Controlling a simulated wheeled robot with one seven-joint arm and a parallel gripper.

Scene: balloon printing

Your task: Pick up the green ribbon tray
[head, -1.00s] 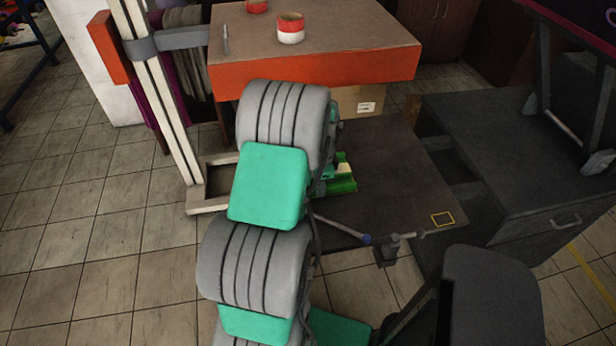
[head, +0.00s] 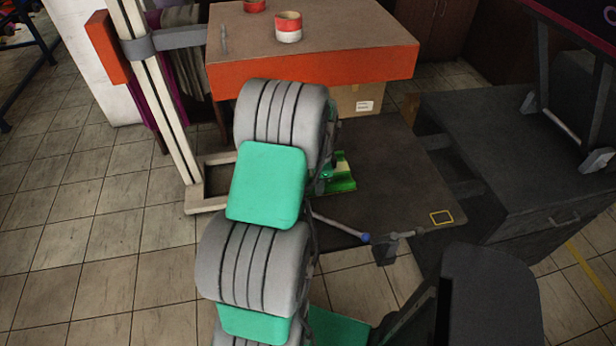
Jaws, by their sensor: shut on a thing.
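The green ribbon tray (head: 342,173) shows as a bright green piece just right of my arm, at the left part of the low dark surface. My arm hides its left side. My gripper (head: 326,174) is at the tray's left side, mostly hidden behind my arm links, with only a small dark part showing. It is shut on the tray. The fingertips are hidden, and I cannot tell whether the tray touches the surface below.
An orange-edged table (head: 310,70) with red-and-white tape rolls (head: 288,27) stands behind. A pale upright post (head: 160,100) stands left of my arm. A dark drawer cabinet (head: 520,160) is at right. The dark surface (head: 400,185) is clear right of the tray.

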